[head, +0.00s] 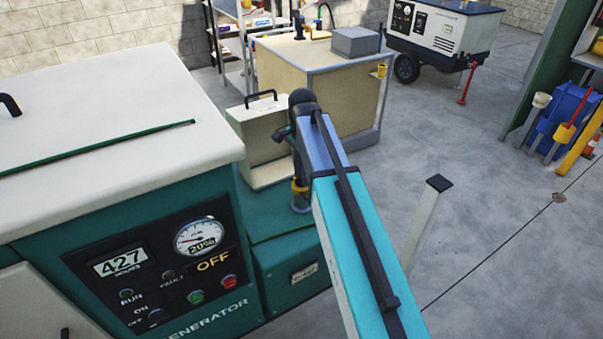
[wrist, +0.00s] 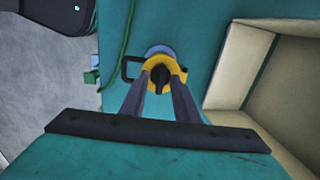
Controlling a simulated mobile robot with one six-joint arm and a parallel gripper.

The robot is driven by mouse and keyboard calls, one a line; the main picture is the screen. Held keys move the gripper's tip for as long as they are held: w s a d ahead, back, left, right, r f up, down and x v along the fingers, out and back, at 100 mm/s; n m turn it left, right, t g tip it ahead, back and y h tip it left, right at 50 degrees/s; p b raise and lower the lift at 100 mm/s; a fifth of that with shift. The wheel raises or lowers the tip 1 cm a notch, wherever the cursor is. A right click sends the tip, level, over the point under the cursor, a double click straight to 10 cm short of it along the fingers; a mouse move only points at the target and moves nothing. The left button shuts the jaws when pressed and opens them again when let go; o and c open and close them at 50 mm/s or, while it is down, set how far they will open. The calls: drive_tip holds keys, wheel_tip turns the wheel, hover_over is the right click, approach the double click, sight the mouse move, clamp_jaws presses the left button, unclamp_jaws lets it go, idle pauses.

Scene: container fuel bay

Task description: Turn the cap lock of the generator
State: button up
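The generator (head: 160,230) is a teal cabinet with a pale top at the left of the head view. Its fuel cap is a yellow ring (head: 300,187) on a blue-grey neck, on the lower teal deck beside the cabinet. In the wrist view the yellow cap (wrist: 150,64) has a black cap lock (wrist: 160,75) at its middle. My gripper (wrist: 160,78) points down at the cap, its two fingers on either side of the lock. Yellow shows between fingers and lock, so it looks open. Whether the fingertips touch the cap is unclear. My arm partly hides this spot in the head view.
The panel reads OFF and the gauge (head: 200,237) 20%. A cream box (head: 262,140) with a black handle stands right behind the cap. A workbench (head: 320,95) and a white trailer generator (head: 440,35) are farther back. A pale post (head: 425,220) stands right of my arm.

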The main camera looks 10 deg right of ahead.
clamp_jaws()
drive_tip(key=shift+a, duration=0.2)
drive_tip(key=shift+d, duration=0.1)
